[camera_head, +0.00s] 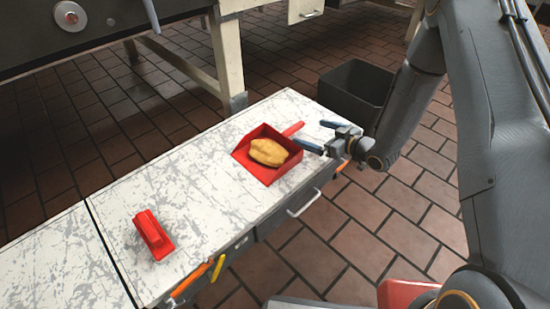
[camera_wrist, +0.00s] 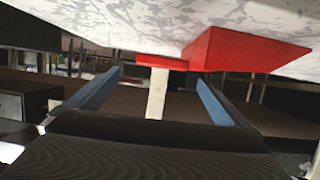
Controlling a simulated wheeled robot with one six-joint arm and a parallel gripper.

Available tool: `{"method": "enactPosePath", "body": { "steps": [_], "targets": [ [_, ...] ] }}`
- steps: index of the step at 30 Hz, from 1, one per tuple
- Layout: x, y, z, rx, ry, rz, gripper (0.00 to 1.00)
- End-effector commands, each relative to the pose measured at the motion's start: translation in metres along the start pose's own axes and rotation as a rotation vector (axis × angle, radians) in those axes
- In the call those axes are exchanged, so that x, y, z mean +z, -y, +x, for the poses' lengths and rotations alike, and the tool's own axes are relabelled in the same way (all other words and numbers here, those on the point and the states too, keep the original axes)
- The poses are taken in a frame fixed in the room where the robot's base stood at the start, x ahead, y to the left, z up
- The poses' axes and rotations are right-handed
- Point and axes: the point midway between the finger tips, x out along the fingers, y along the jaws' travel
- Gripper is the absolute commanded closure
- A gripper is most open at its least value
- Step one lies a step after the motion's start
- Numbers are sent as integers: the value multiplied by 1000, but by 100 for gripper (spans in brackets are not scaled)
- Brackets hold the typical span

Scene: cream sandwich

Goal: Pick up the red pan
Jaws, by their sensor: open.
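The red pan (camera_head: 262,178) lies on the white scratched worktop near its right end. A tan bread-like piece (camera_head: 268,152) sits in it. Its red handle (camera_head: 293,129) points up and to the right. My gripper (camera_head: 319,135) is open and empty, just right of the pan, with its blue fingers pointing toward the handle. In the wrist view, which looks inverted, the pan (camera_wrist: 245,50) is at upper right. The handle (camera_wrist: 161,62) shows between and just beyond the open fingers (camera_wrist: 160,77). I see no contact.
A red block-like tool with a raised grip (camera_head: 152,236) lies on the worktop (camera_head: 200,205) at lower left. A dark open bin (camera_head: 355,90) stands on the tiled floor behind the right end. Drawer handles and orange and yellow handles line the front edge.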

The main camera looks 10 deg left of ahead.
Motion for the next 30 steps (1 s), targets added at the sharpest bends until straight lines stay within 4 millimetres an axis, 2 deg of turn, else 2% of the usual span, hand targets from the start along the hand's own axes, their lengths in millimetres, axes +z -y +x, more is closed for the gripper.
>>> {"method": "enactPosePath", "body": {
  "steps": [5, 14, 24, 30],
  "targets": [
    [5, 6, 12, -22, -27, 0, 0],
    [5, 3, 36, -18, -26, 1, 0],
    [7, 0, 79, -17, -25, 1, 0],
    [6, 0, 81, -15, -24, 2, 0]
  ]
}}
